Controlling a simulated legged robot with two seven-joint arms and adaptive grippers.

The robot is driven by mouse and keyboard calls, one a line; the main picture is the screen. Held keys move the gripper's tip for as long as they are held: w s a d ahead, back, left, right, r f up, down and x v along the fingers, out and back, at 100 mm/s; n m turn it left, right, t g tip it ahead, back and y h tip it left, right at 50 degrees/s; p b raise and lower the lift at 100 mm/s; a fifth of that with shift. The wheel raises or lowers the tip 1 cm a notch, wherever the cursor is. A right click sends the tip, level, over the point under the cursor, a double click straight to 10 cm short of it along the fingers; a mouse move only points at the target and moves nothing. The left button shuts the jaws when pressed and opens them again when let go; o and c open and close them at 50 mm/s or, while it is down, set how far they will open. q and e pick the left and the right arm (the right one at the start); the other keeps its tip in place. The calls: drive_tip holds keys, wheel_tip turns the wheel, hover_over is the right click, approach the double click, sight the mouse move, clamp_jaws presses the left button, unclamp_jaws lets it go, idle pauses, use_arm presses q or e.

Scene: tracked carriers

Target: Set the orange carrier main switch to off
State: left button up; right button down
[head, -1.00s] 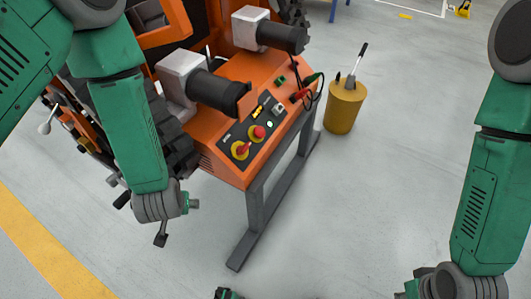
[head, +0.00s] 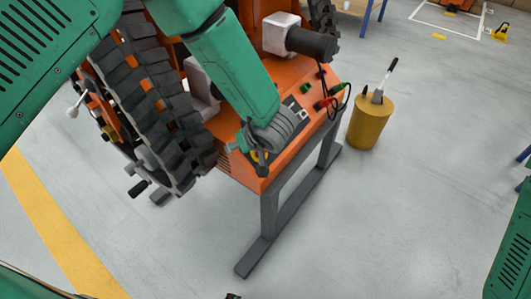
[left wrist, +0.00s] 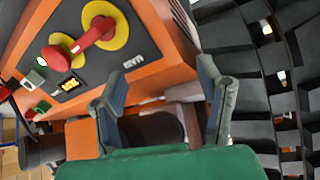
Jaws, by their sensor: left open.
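The orange carrier (head: 262,178) has a dark control panel, mostly hidden behind my left arm in the head view. In the left wrist view, the main switch (left wrist: 97,32) is a red bar handle on a yellow disc at the upper left. A red mushroom button (left wrist: 57,57) on a smaller yellow disc sits beside it. My left gripper (head: 250,153) is at the panel's near end in the head view. Its two fingers (left wrist: 165,98) are apart in the left wrist view, with nothing between them. The switch lies beyond the fingers, apart from them. My right gripper is out of view.
The carrier's black track (head: 150,100) stands left of the panel. A grey stand (head: 270,215) supports the carrier. A yellow bin (head: 370,124) with a handled tool stands to the right. Cables (head: 335,98) hang at the panel's far end. The floor in front is clear.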

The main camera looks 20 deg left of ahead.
use_arm(q)
drive_tip(key=w+d+r+n+g+h+b, duration=0.25)
drive_tip(key=d+r+n, duration=0.35)
drive_tip(key=d, duration=0.4)
drive_tip(key=shift+m+g+y, duration=0.25)
drive_tip(key=shift+m+g, duration=0.2)
drive_tip(key=shift+m, duration=0.25)
drive_tip(key=b+x, duration=0.2)
drive_tip(key=x, duration=0.4)
drive_tip(key=b+x, duration=0.2)
drive_tip(key=x, duration=0.5)
drive_tip(key=shift+a, duration=0.3)
drive_tip(key=shift+c, duration=0.4)
drive_tip(key=c, duration=1.1)
